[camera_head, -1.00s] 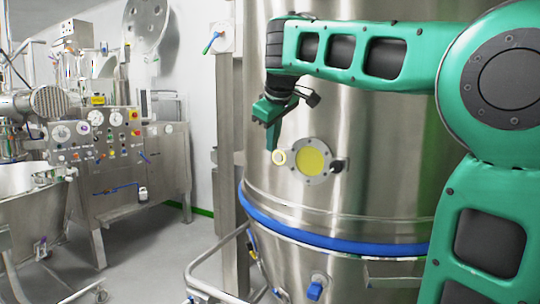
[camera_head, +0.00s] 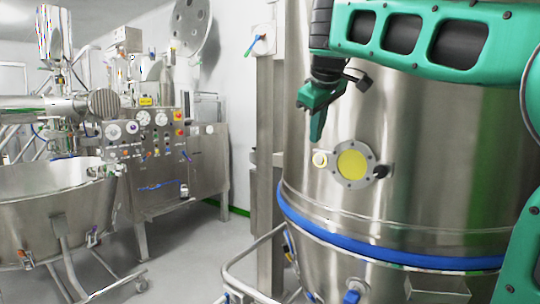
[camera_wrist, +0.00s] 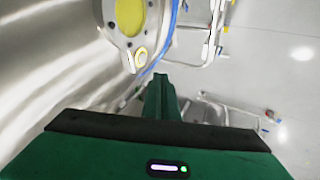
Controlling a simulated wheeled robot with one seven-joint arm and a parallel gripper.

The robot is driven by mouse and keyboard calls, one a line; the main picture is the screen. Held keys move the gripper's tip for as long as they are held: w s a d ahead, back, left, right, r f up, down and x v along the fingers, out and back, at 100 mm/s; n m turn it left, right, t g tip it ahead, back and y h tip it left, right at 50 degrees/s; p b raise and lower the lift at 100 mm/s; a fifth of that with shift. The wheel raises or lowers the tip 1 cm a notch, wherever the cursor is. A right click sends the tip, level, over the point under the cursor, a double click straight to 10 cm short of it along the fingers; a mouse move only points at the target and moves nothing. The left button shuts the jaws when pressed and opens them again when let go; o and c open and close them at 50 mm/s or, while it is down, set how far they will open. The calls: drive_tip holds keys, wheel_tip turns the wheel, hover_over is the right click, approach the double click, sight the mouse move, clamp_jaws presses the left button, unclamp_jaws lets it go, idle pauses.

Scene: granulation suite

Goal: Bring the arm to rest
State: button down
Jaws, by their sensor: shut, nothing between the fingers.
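My arm, green with black joints, reaches across the upper right of the head view. My gripper (camera_head: 316,138) points downward in front of the large steel vessel (camera_head: 440,150), above and left of its round yellow sight window (camera_head: 353,164). The gripper is shut and empty. In the wrist view the closed green fingers (camera_wrist: 160,84) show at the middle, with the vessel's sight window (camera_wrist: 130,16) above and to their left. I cannot tell how wide the gap between the fingers and the vessel is.
A blue band (camera_head: 390,258) rings the vessel. A tubular rail (camera_head: 235,268) stands at its lower left. A steel post (camera_head: 270,150) stands beside the vessel. A control cabinet (camera_head: 165,165) and a wheeled steel bowl (camera_head: 60,205) are at left. Grey floor (camera_head: 200,250) between is clear.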

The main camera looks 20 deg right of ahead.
drive_tip(key=s+d+f+m+g, duration=0.2)
drive_tip(key=s+d+f+m, duration=0.1)
drive_tip(key=s+f, duration=0.65)
drive_tip(key=s+d+f+m+g, duration=0.2)
drive_tip(key=s+d+f+m, duration=0.15)
drive_tip(key=s+f, duration=0.6)
drive_tip(key=s+a+f+m+g+y, duration=0.1)
drive_tip(key=s+f+m, duration=0.1)
drive_tip(key=s+f, duration=0.4)
drive_tip(key=s+a+f+m+g+y, duration=0.1)
drive_tip(key=s+a+f+m+y, duration=0.1)
drive_tip(key=s+f, duration=0.5)
wheel_tip(320, 180, down, 5)
drive_tip(key=shift+s+a+r+g, duration=0.1)
drive_tip(key=shift+s+a+g, duration=0.05)
drive_tip(key=shift+g, duration=0.25)
drive_tip(key=shift+m, duration=0.25)
drive_tip(key=shift+w+f, duration=0.25)
drive_tip(key=shift+w, duration=0.4)
